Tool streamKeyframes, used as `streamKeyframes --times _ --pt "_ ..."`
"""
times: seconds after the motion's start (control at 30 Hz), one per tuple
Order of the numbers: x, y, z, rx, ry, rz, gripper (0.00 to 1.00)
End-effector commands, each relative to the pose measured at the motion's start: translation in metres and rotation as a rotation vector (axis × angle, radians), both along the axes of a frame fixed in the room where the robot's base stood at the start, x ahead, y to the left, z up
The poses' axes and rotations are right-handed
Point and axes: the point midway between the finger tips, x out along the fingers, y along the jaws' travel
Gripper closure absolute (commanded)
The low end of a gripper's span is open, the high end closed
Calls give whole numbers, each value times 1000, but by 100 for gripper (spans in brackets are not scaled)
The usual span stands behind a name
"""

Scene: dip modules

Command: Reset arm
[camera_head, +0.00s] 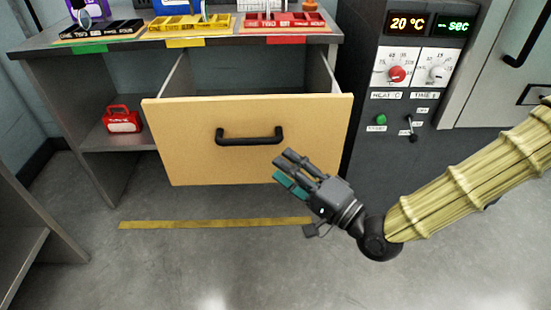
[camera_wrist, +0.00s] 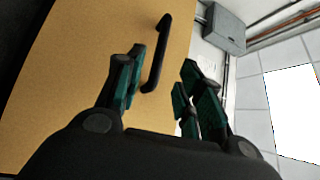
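My gripper (camera_head: 287,172) hangs in front of the lower right part of a pulled-out drawer (camera_head: 190,115) with a light wooden front. In the wrist view my gripper (camera_wrist: 158,90) has its teal-padded fingers spread apart, with nothing between them. The drawer's black handle (camera_head: 249,136) is to the left of and above the fingers in the head view. In the wrist view the handle (camera_wrist: 158,55) shows beyond the fingers, and I see no contact. My arm comes in from the right, in a ribbed tan sleeve.
The workbench (camera_head: 50,42) holds black, yellow and red trays (camera_head: 288,22). A red box (camera_head: 122,120) sits on its lower shelf. A control panel (camera_head: 405,95) with dials stands at right. A yellow floor strip (camera_head: 200,224) lies below the drawer; the floor in front is clear.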

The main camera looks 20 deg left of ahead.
Motion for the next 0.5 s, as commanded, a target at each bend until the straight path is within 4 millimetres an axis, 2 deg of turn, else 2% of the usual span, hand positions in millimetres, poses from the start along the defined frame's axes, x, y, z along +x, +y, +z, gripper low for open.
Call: streamKeyframes --times 0.2,0.5 --pt "-5 -9 -1 0 1 0 63" --pt "-5 -10 -2 0 1 1 63"
